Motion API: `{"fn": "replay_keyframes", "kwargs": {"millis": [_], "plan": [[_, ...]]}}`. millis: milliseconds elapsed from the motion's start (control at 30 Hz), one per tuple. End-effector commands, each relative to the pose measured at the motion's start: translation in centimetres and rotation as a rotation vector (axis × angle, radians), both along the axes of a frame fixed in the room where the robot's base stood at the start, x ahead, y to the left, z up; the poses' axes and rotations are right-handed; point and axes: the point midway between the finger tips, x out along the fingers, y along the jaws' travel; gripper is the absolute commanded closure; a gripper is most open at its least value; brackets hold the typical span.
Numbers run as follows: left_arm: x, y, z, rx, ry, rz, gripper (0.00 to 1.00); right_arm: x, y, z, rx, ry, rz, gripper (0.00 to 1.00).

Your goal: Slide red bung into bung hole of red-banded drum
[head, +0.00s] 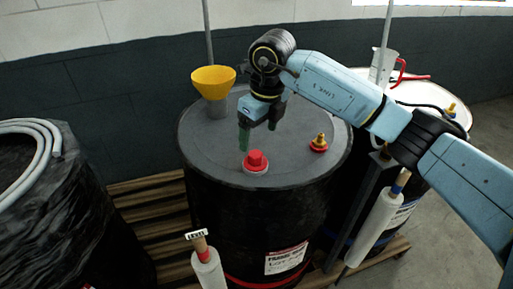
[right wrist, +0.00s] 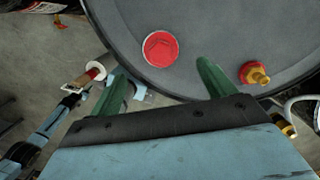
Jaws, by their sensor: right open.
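The red-banded drum (head: 215,150) is black with a grey lid and a red band near its lower part; its lid also shows in the right wrist view (right wrist: 200,25). The red bung (head: 256,160) sits upright at the lid's near edge, on a pale ring. Whether it is seated in a hole cannot be told. In the right wrist view the bung (right wrist: 160,49) appears between and beyond the green fingertips. My right gripper (head: 258,130) is open and empty above the lid, slightly behind the bung, fingers pointing down. My left gripper is not clearly in view.
A yellow funnel (head: 213,80) stands at the lid's back left. A brass fitting on a red base (head: 319,142) is right of the bung. A wrapped black drum (head: 75,210) stands left; another drum (head: 430,95) carries a jug (head: 386,68). Wrapped rods stand in front.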

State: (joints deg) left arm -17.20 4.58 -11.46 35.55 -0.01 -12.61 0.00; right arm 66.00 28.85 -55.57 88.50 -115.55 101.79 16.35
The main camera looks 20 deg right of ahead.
Motion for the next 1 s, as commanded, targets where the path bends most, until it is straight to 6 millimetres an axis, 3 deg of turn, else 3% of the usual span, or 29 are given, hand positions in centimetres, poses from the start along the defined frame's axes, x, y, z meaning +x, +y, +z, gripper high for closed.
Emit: {"fn": "replay_keyframes", "kwargs": {"millis": [133,333,833,933,1000], "plan": [[0.0,0.0,-0.3,0.000,0.000,0.000,0.64,-0.3,-0.2,2.8,0.000,-0.005,0.001,0.18],[0.0,0.0,-0.5,0.000,0.000,0.000,0.64,-0.6,-0.4,4.6,0.000,0.000,0.000,0.18],[0.0,0.0,-0.5,0.000,0.000,0.000,0.64,-0.7,-0.3,4.7,0.004,0.001,0.002,0.18],[0.0,0.0,-0.5,0.000,0.000,0.000,0.64,-1.0,1.2,4.1,0.061,0.004,0.031,0.18],[0.0,0.0,-0.5,0.000,0.000,0.000,0.64,-1.7,3.6,3.1,0.164,0.011,0.075,0.18]]}}
